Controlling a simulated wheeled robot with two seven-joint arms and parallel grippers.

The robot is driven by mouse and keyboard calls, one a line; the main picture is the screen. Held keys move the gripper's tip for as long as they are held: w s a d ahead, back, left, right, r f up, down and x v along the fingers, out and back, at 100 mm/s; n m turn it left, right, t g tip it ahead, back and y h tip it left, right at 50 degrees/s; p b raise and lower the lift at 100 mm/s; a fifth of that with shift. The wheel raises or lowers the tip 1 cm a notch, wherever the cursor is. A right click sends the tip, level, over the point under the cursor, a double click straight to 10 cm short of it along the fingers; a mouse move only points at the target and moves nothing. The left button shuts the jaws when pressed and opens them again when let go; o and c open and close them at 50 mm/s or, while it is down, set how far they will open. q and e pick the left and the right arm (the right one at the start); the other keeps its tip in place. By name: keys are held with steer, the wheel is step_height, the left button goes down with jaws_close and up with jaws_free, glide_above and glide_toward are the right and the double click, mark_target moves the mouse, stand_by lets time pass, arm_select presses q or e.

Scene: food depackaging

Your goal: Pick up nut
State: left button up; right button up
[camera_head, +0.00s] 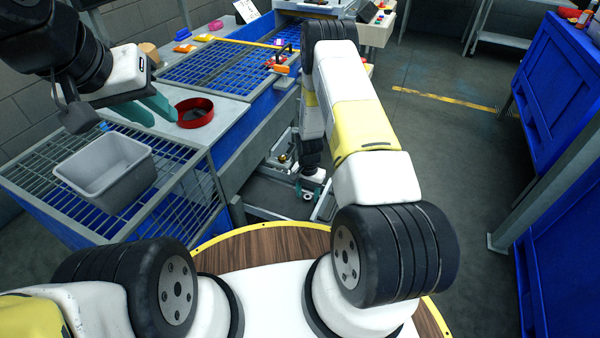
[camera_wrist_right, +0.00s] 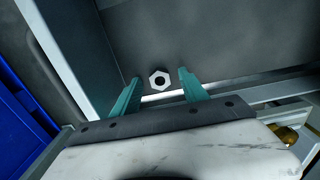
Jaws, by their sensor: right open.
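A white hexagonal nut (camera_wrist_right: 159,79) with a dark hole lies on a grey surface in the right wrist view. In the head view it shows as a small pale ring (camera_head: 306,197) below my right gripper. My right gripper (camera_wrist_right: 160,88) is open, its two teal fingers on either side of the nut with gaps between; I cannot tell its height above the surface. In the head view my right gripper (camera_head: 308,186) reaches down into a low grey tray (camera_head: 265,190). My left gripper (camera_head: 160,108) has teal fingers near a red round dish; its opening is unclear.
The red dish (camera_head: 195,113) and a grey bin (camera_head: 78,170) stand on the bench at left. A raised tray wall (camera_wrist_right: 75,50) runs left of the right gripper. A gold round object (camera_wrist_right: 287,134) lies at lower right. Open floor is to the right.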

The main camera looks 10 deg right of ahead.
jaws_close()
stand_by(0.3)
